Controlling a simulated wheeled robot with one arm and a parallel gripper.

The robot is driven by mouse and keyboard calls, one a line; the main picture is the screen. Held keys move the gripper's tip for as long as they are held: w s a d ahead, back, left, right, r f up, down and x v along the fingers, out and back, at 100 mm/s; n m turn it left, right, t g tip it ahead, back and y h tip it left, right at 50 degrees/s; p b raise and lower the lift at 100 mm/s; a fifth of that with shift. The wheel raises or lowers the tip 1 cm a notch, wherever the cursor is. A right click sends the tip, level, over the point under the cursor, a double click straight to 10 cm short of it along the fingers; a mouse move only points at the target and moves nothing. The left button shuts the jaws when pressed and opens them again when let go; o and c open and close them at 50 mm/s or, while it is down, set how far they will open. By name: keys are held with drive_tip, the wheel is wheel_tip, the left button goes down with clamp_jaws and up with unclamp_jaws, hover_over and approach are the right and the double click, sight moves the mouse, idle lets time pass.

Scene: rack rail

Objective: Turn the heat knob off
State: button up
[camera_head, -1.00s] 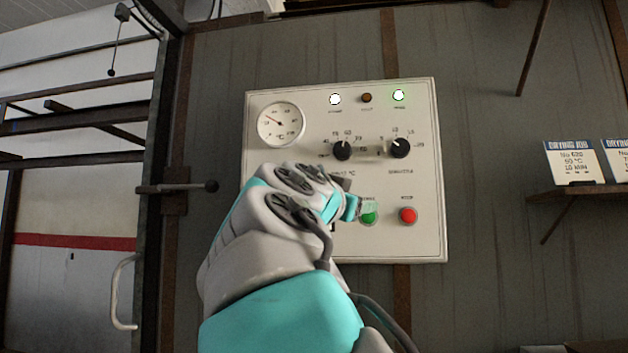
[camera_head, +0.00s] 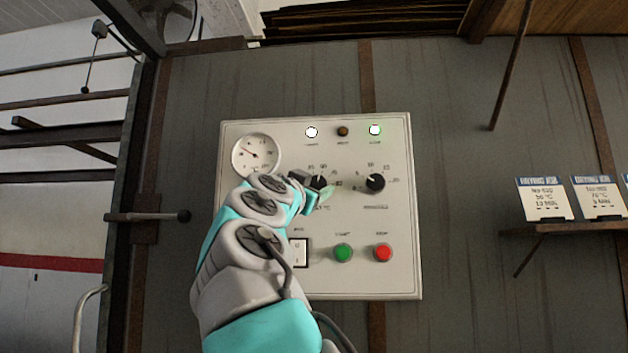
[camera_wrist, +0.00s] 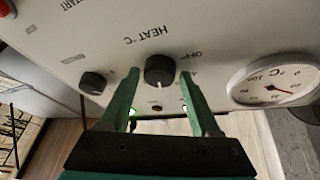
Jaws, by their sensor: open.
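The heat knob (camera_wrist: 159,71) is a round black knob with a white pointer line, under the printed words "HEAT °C" in the wrist view. Its pointer line points down in that view, away from the "OFF" print to its upper right. In the head view the heat knob (camera_head: 319,181) is partly hidden by my gripper (camera_head: 311,192). My gripper (camera_wrist: 160,77) is open, with one green finger on each side of the knob in the wrist view. Small gaps show between fingers and knob; I cannot tell how deep the fingertips reach.
The pale control panel (camera_head: 390,280) also carries a round gauge (camera_head: 256,155), a second black knob (camera_head: 375,183), a white rocker switch (camera_head: 299,252), a green button (camera_head: 343,252) and a red button (camera_head: 382,252). A lever handle (camera_head: 183,216) sticks out left of the panel.

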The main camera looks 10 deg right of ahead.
drive_tip(key=shift+w, duration=0.15)
clamp_jaws()
idle(0.5)
